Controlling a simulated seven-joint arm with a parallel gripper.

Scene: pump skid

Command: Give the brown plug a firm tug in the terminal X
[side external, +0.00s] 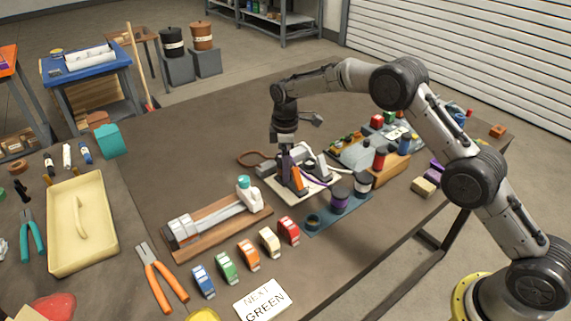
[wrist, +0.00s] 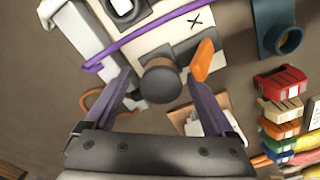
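My gripper (side external: 286,172) points down at the cream terminal board (side external: 288,200) on the table. In the wrist view its two purple fingers (wrist: 160,78) stand apart. A dark, round-ended piece (wrist: 161,84) shows between them, with a visible gap on each side; I cannot tell whether it is the brown plug. An X mark (wrist: 195,20) is on the cream board above it. An orange lever-like piece (wrist: 204,61) stands beside the right fingertip. A brown cable (wrist: 97,103) runs out by the left finger. Where the brown cable ends is hidden.
A purple cable (wrist: 140,37) crosses the board close to the fingers. Spools (side external: 340,199) on a blue strip stand right of the board. A clamp on a wooden base (side external: 214,220) lies in front-left. Several coloured blocks (side external: 289,231) line the front.

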